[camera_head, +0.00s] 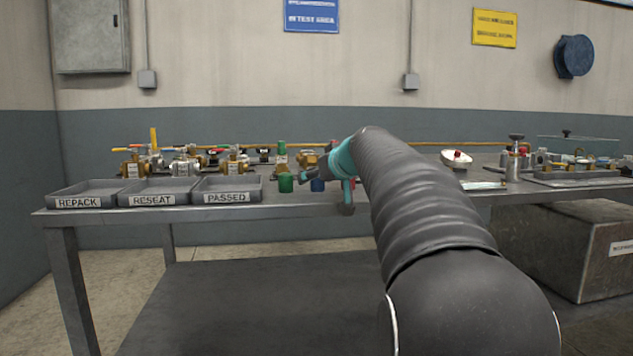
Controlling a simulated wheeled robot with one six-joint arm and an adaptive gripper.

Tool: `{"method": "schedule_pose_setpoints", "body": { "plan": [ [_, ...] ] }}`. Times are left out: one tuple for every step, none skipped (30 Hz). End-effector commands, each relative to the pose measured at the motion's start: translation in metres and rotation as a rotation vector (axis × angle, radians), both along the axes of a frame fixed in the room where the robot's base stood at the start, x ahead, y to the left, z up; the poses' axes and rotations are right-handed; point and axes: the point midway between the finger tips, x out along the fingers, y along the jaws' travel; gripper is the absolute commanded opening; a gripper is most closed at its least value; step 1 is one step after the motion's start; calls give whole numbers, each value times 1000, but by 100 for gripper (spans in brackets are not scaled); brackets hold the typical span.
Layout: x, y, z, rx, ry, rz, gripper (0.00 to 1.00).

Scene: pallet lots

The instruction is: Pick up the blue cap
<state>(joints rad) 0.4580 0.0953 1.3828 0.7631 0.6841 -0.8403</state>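The blue cap (317,185) sits on the metal workbench (430,198), near the middle of its front part. Its top is partly hidden by my gripper (328,190), which comes in from the right. One dark finger reaches left above the cap. The other teal and dark finger hangs down to the cap's right, by the bench's front edge. The fingers look spread apart, and I see no grip on the cap. Whether either finger touches it cannot be told.
A green cap (286,183) stands close to the left of the blue cap. Three labelled trays, REPACK (79,202), RESEAT (153,200) and PASSED (226,197), line the bench's left front. Several brass valves (134,167) stand behind.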

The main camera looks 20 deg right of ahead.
Motion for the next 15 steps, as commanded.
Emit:
{"method": "schedule_pose_setpoints", "body": {
  "plan": [
    [2,0,0,0,0,0,66],
    [2,0,0,-1,-1,0,66],
    [2,0,0,-1,-1,0,66],
    [2,0,0,0,-1,-1,66],
    [2,0,0,0,-1,-1,66],
    [2,0,0,0,-1,-1,66],
    [1,0,0,0,-1,-1,61],
    [1,0,0,0,-1,-1,53],
    [1,0,0,0,-1,-1,43],
    [1,0,0,0,0,-1,36],
    [1,0,0,0,0,0,28],
    [1,0,0,0,0,0,18],
    [1,0,0,0,0,0,11],
    [1,0,0,0,0,0,3],
    [1,0,0,0,0,0,1]
  ]
}}
